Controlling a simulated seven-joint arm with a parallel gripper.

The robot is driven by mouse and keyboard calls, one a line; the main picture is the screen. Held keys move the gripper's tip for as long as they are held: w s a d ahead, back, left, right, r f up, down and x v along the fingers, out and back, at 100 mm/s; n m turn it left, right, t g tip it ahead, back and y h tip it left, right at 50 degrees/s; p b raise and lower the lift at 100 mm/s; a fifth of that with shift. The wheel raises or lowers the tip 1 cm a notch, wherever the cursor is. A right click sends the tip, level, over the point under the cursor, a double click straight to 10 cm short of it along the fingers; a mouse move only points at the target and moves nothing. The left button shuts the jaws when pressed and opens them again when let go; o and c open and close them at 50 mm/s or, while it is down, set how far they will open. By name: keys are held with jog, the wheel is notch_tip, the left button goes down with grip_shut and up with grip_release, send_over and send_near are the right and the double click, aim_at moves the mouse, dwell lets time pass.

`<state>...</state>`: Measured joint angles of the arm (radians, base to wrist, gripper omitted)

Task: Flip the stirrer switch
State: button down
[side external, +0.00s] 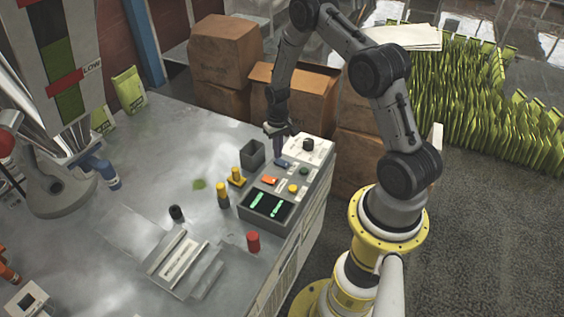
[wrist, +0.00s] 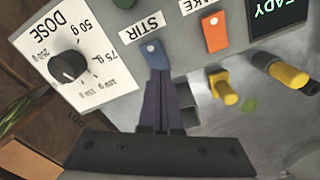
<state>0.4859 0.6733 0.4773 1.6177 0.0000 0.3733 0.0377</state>
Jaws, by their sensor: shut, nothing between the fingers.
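The stirrer switch is a blue rocker (wrist: 152,54) beside a "STIR" label, on the grey control panel. It also shows in the side external view (side external: 281,162), on the panel's far part between the dose knob and the orange switch. My gripper (wrist: 159,74) is shut and empty. Its dark fingertips lie at the lower edge of the blue switch in the wrist view. In the side external view my gripper (side external: 279,153) points down right by the switch. I cannot tell whether the tips touch it.
A dose knob (wrist: 68,66) is left of the switch and an orange switch (wrist: 215,32) is right of it. A grey open box (side external: 252,155) and yellow-topped pegs (side external: 222,194) stand beside the panel. A lit display (side external: 266,206) is at the panel's near end.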

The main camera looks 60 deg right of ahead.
aim_at(278, 161)
jog(key=shift+f, duration=0.95)
dwell(0.6)
jog(key=shift+r, duration=3.55)
